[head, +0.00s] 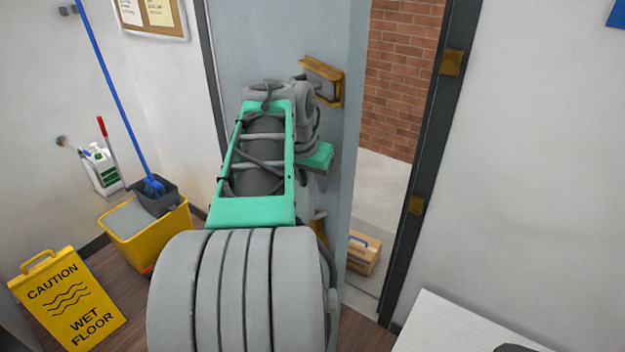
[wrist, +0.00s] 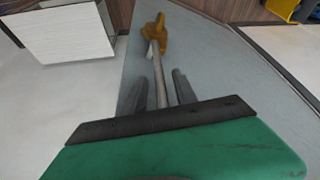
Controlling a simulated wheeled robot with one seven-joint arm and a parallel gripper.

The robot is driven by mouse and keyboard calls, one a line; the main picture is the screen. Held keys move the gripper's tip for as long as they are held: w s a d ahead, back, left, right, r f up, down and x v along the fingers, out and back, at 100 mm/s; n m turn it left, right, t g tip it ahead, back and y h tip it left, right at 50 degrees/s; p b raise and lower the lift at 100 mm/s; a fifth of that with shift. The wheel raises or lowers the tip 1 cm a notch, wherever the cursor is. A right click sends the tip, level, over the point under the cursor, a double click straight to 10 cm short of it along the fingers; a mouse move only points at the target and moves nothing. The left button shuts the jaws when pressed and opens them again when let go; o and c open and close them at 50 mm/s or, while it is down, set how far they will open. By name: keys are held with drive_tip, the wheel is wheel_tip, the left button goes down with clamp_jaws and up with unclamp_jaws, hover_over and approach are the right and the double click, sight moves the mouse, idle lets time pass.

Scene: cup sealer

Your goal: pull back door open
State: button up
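The back door (head: 280,40) is a pale grey-blue panel standing ajar, with a gap at its right edge. A pull handle with a brass upper mount (head: 328,82) is on its face; my arm hides most of it. The wrist view shows the handle's other brass mount (wrist: 155,38) and its grey bar (wrist: 159,80). My gripper (wrist: 158,90) is at the handle, with one dark finger on each side of the bar. The fingers are apart, with gaps beside the bar. Whether either touches it I cannot tell.
Through the gap show a brick wall (head: 403,70) and a box (head: 363,252) on the ground. A yellow mop bucket (head: 150,240) and a wet-floor sign (head: 68,300) stand at left. A white table (head: 460,330) is at lower right.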

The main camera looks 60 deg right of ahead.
drive_tip(key=shift+c, duration=0.2)
clamp_jaws()
idle(1.2)
